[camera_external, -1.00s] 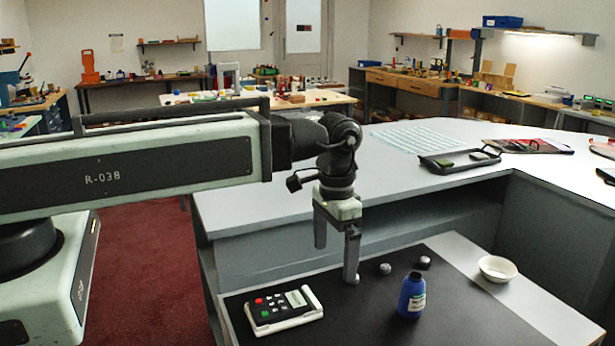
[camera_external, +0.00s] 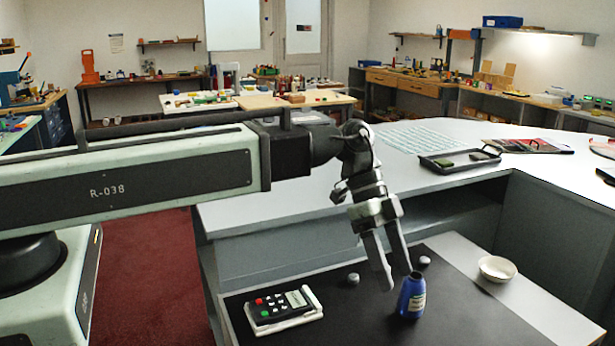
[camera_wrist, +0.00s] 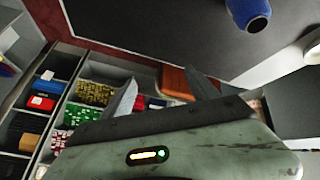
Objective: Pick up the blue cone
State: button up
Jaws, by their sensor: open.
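I see no blue cone in either view. A blue bottle (camera_external: 412,298) with a pale label stands upright on the dark mat (camera_external: 470,318) in the external view. It also shows at the top right of the wrist view (camera_wrist: 248,12), cut off by the edge. My gripper (camera_external: 397,280) is open and tilted, its fingers pointing down and right. In the external view the fingertips appear just left of the bottle's neck; I cannot tell whether they touch it. In the wrist view my gripper (camera_wrist: 163,82) has nothing between its fingers, and the bottle is well beyond them.
A keypad device (camera_external: 283,308) lies on the mat's left. Small grey lumps (camera_external: 353,279) (camera_external: 424,262) lie behind the bottle. A white bowl (camera_external: 497,268) stands to the right. A black tray (camera_external: 460,160) sits on the higher counter. Compartments of coloured items (camera_wrist: 88,112) show in the wrist view.

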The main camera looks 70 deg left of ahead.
jog(key=w+f+m+t+h+b, duration=0.1)
jog(key=w+f+m+h+b, duration=0.15)
jog(key=w+b, duration=0.2)
jog(key=t+h+b, duration=0.3)
jog(key=h+b, duration=0.1)
jog(key=b, duration=0.7)
send_over(407, 280)
jog(key=w+a, duration=0.1)
jog(key=w, duration=0.1)
jog(key=f, duration=0.3)
jog(key=shift+s+a+f, duration=0.2)
jog(key=shift+f, duration=0.2)
jog(key=shift+a+n+y, duration=0.25)
jog(key=shift+a, duration=0.05)
notch_tip(407, 280, down, 7)
jog(key=b, duration=0.6)
jog(key=shift+b, duration=0.4)
jog(key=shift+d, duration=0.1)
